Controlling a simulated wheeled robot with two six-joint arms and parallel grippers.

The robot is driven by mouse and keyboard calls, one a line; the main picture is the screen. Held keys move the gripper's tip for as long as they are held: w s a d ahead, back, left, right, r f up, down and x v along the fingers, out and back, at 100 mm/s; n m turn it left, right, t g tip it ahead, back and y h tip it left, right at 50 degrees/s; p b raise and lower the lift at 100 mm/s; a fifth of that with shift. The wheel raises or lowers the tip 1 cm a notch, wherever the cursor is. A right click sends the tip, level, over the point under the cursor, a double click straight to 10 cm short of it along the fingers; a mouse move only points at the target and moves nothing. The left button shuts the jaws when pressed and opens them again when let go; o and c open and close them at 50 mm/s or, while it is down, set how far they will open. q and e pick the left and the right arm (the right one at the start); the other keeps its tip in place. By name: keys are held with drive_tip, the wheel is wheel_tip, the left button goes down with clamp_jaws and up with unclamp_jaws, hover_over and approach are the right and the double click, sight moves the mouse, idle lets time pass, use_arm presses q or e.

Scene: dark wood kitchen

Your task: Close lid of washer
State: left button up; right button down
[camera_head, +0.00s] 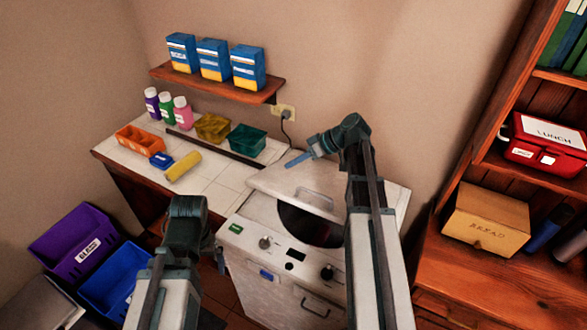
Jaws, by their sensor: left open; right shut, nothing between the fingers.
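The white washer (268,284) stands in the middle, with knobs and a green label on its front panel. Its lid (285,182) is partly raised at the back, with a handle on it. The dark round drum opening (305,226) shows below the lid. My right gripper (297,160) is shut and empty, over the back part of the lid; I cannot tell whether it touches. My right arm hides the washer's right side. My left gripper (220,260) is open, low beside the washer's front left corner, and mostly hidden by its own arm.
A tiled counter (211,179) left of the washer holds bottles (166,108), bins (247,140) and a yellow roll (183,166). Purple (72,243) and blue (115,278) bins stand at lower left. A wooden shelf unit (480,265) stands close on the right.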

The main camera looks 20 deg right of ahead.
drive_tip(key=b, duration=0.4)
approach(266, 187)
drive_tip(key=w+a, duration=0.1)
drive_tip(key=w+a+f, duration=0.1)
drive_tip(key=w+a, duration=0.1)
drive_tip(key=shift+s+a+f+b, duration=0.1)
drive_tip(key=shift+s+f+b, duration=0.1)
drive_tip(key=shift+f+b, duration=0.3)
drive_tip(key=shift+s+a+f+b, duration=0.15)
drive_tip(key=shift+f+b, duration=0.2)
drive_tip(key=shift+b, duration=0.2)
drive_tip(key=shift+s+a+f+b, duration=0.15)
drive_tip(key=shift+f+b, duration=0.35)
drive_tip(key=shift+n+t+h, duration=0.5)
drive_tip(key=shift+h, duration=0.2)
drive_tip(key=s+a+f+b, duration=0.1)
drive_tip(key=f+b, duration=0.2)
drive_tip(key=a+f+b, duration=0.1)
drive_tip(key=f+b, duration=0.2)
drive_tip(key=f, duration=0.1)
drive_tip(key=s+a+f+b, duration=0.1)
drive_tip(key=f+b, duration=0.3)
drive_tip(key=shift+s, duration=0.3)
drive_tip(key=shift+s+a+f+b, duration=0.1)
drive_tip(key=shift+f+b, duration=0.6)
drive_tip(key=shift+b, duration=0.05)
drive_tip(key=shift+r, duration=0.15)
